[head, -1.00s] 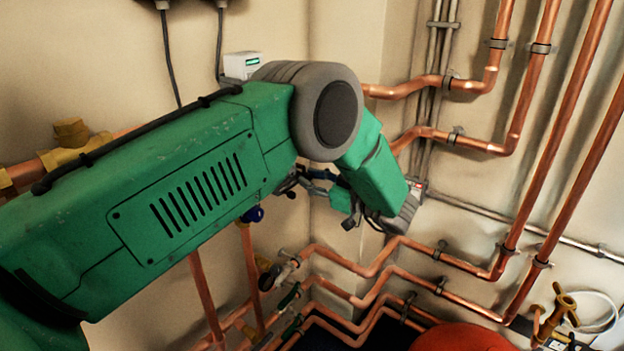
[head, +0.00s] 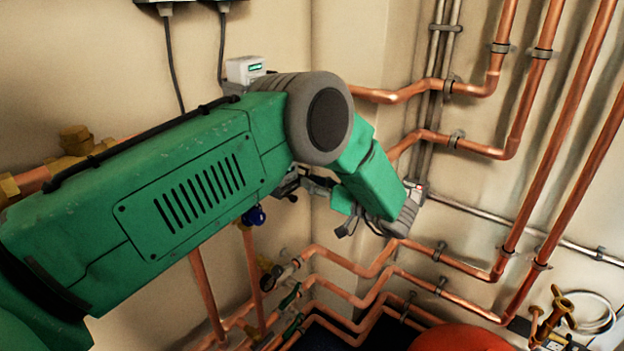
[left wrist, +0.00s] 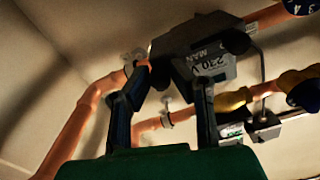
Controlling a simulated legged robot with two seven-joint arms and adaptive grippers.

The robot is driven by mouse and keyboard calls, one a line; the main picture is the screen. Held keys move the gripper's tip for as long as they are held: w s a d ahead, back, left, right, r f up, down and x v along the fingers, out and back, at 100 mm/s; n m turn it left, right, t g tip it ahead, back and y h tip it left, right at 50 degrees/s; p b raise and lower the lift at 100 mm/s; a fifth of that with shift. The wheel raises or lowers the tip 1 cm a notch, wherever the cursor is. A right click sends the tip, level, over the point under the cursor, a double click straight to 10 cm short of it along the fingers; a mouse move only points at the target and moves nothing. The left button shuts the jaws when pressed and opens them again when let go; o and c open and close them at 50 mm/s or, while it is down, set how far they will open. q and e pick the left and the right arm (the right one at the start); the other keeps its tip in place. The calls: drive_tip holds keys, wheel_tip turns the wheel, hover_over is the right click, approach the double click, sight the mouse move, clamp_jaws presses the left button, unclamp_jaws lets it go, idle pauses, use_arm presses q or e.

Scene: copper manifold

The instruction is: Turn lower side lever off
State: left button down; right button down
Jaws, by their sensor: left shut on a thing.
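My left gripper (head: 292,184) is mostly hidden behind my green arm in the head view, near the wall corner. In the left wrist view, its two dark fingers (left wrist: 168,78) are shut on the dark end of a grey box (left wrist: 214,62) marked "230 V MAN", which sits by a copper pipe. The exact contact is dark and hard to see. In the head view, several small lever valves sit on the lower pipes, one with a dark handle (head: 272,277) and one with a green handle (head: 290,296). I cannot tell which one is the lower side lever. My right gripper is not in view.
A blue knob (head: 254,215) is on the left wall below my arm. Copper pipes (head: 365,270) run along the corner and right wall. A brass valve (head: 562,305) and a red rounded thing (head: 460,338) are at lower right. A white box (head: 245,70) hangs above my arm.

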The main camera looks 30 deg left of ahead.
use_arm(q)
drive_tip(key=m, duration=0.3)
drive_tip(key=m+p, duration=0.1)
drive_tip(key=m, duration=0.3)
drive_tip(key=m+p, duration=0.1)
drive_tip(key=m, duration=0.3)
drive_tip(key=shift+d+f, duration=0.1)
drive_tip(key=shift+d, duration=0.2)
drive_tip(key=shift+m, duration=0.3)
drive_tip(key=c, duration=1.4)
unclamp_jaws()
drive_tip(key=shift+w, duration=0.1)
drive_tip(key=shift+c, duration=0.2)
drive_tip(key=d, duration=1.2)
drive_tip(key=shift+s+d, duration=0.3)
drive_tip(key=shift+a+f, duration=0.1)
drive_tip(key=shift+a, duration=0.1)
